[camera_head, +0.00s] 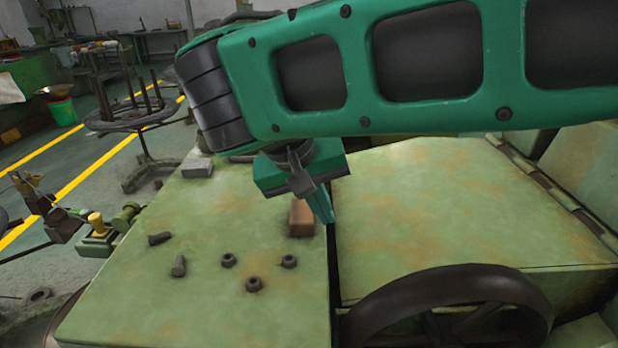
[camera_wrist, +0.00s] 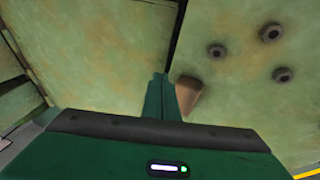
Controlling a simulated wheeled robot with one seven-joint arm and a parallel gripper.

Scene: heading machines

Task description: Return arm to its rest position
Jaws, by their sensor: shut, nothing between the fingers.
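My green arm (camera_head: 360,75) stretches across the top of the head view from the right, bent down at its left end. My gripper (camera_head: 325,208) hangs below it, pointing down above the pale green machine top (camera_head: 100,310). It is shut and empty. In the wrist view, the shut fingers (camera_wrist: 160,82) show at the lower middle. A brown block (camera_head: 301,218) lies on the machine top just left of the fingertips. It also shows right beside the fingers in the wrist view (camera_wrist: 189,92); I cannot tell whether they touch.
Several dark nuts (camera_head: 254,284) and bolts (camera_head: 179,265) lie on the machine top, with a grey block (camera_head: 197,168) at its far edge. A dark handwheel (camera_head: 450,290) rises at the lower right. The raised right panel (camera_head: 460,205) is bare.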

